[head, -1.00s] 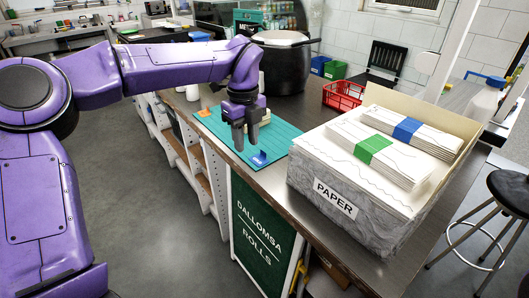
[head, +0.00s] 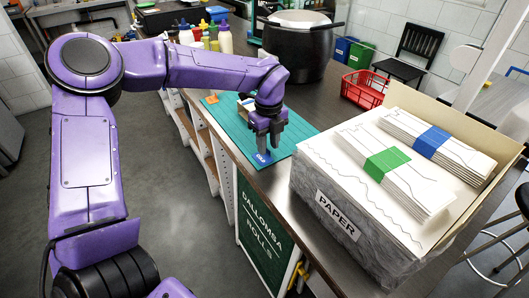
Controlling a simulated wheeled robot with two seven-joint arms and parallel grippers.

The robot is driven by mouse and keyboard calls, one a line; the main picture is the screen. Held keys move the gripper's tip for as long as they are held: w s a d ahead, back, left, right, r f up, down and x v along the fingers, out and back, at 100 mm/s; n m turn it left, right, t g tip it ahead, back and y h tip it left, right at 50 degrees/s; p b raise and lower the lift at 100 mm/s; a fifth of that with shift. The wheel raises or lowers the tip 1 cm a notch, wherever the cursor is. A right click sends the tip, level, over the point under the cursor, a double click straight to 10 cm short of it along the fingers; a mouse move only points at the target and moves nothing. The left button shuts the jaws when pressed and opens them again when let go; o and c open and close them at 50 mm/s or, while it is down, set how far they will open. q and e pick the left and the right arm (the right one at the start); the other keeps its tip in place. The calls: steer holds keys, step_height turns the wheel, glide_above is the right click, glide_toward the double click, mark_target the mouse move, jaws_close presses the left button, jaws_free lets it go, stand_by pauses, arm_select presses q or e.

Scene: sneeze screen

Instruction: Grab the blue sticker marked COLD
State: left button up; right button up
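The blue sticker (head: 263,158), with small white lettering, is on the teal mat (head: 296,132) near the mat's front edge. My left gripper (head: 267,146) points down right over it. Its two fingers look apart, with the fingertips at the sticker's upper edge and partly covering it. I cannot tell whether they touch it. An orange sticker (head: 212,99) lies at the mat's far left corner. My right gripper is not in view.
A large box labelled PAPER (head: 338,216) stands close to the right of the mat. A black pot (head: 297,52), a red basket (head: 364,88) and several bottles (head: 225,40) stand farther back. A pale block sits behind my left gripper.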

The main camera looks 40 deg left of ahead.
arm_select(q)
steer(key=shift+f, duration=0.9)
steer(key=shift+s+d, duration=0.1)
jaws_close()
steer(key=shift+r, duration=0.1)
steer(key=shift+r, duration=0.35)
step_height(320, 180, up, 3)
steer(key=shift+f+b, duration=0.2)
steer(key=shift+b, duration=0.15)
steer(key=s+d+r+b, duration=0.4)
steer(key=s+d+r, duration=0.2)
steer(key=s+r, duration=0.3)
steer(key=s, duration=0.3)
steer(key=shift+s+d+r, duration=0.15)
steer(key=shift+d+r, duration=0.15)
steer(key=shift+d, duration=0.05)
